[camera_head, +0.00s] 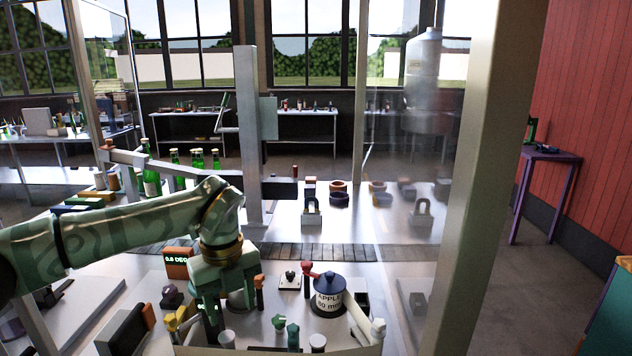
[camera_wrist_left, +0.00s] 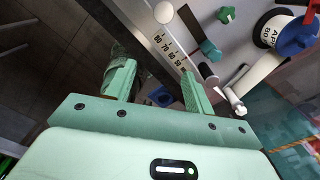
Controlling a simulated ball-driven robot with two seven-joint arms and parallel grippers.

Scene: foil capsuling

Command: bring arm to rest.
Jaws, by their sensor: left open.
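My left arm (camera_head: 130,228) reaches in from the left, its pale green links bent down at the wrist. My left gripper (camera_head: 226,306) points down over the near part of the bench, among small parts. In the left wrist view its two green fingers (camera_wrist_left: 156,85) stand apart with nothing held between them. A ruler-like scale strip (camera_wrist_left: 170,52) passes beyond the fingertips. I cannot tell the exact gap between the fingers and the nearby parts. My right gripper is not in view.
A blue-lidded "APPLE" pot (camera_head: 328,296) stands right of the gripper, also seen in the wrist view (camera_wrist_left: 270,32). A small display (camera_head: 178,262) is close behind. Green bottles (camera_head: 150,172) stand at back left. An upright post (camera_head: 247,135) and clear panels rise from the bench.

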